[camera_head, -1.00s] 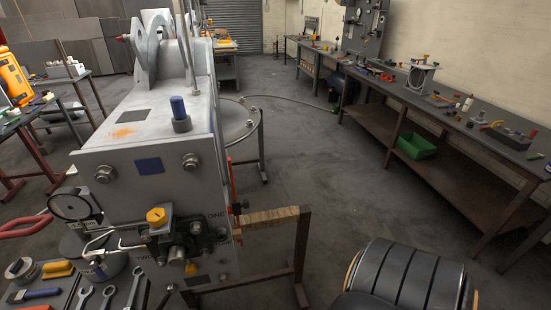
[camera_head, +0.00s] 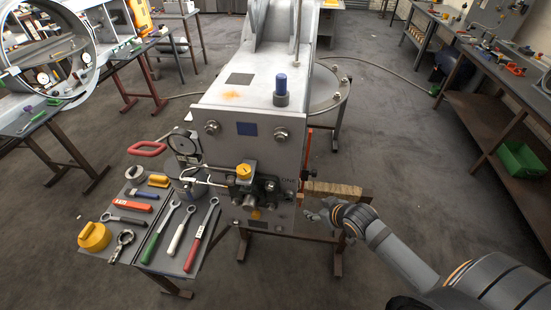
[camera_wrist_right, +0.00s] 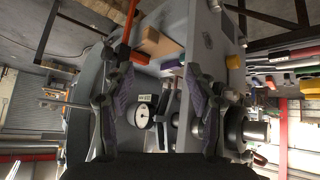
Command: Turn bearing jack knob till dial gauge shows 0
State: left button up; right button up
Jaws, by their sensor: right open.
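The grey bearing housing (camera_head: 240,110) stands in the middle of the head view. A round dial gauge (camera_head: 183,142) with a white face is at its front left; its reading is too small to tell. A yellow knob (camera_head: 243,171) sits on the dark valve block (camera_head: 268,188) at the front, with a brass-coloured knob (camera_head: 256,214) below. I cannot tell which is the jack knob. My right gripper (camera_head: 314,208) is right of the block, apart from it. In the wrist view its fingers (camera_wrist_right: 152,68) are open and empty, with a white dial (camera_wrist_right: 142,117) beyond them. My left gripper is out of view.
A tool table (camera_head: 173,258) with wrenches, a red-handled tool and a yellow round part (camera_head: 94,236) stands front left. A wooden beam (camera_head: 332,188) juts out near my right gripper. A workbench (camera_head: 500,85) with a green bin (camera_head: 522,160) stands right. Floor between is clear.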

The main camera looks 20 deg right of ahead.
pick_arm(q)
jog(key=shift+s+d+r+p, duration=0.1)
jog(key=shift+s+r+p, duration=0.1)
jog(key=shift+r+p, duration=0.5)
pick_arm(e)
jog(key=a+r+n+y, duration=0.2)
jog(key=a+r+y, duration=0.1)
jog(key=r, duration=0.5)
jog(key=a+r+n+y, duration=0.2)
jog(key=a+r+y, duration=0.1)
jog(key=a+r, duration=0.3)
jog(key=a+r+n+t+y, duration=0.1)
jog(key=a+r, duration=0.4)
jog(key=r, duration=0.5)
jog(key=shift+s+a+n+y, duration=0.2)
jog(key=shift+n+y, duration=0.4)
jog(key=shift+y, duration=0.4)
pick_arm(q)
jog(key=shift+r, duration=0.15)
pick_arm(e)
jog(key=shift+w, duration=0.15)
pick_arm(q)
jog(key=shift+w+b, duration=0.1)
jog(key=shift+b, duration=0.2)
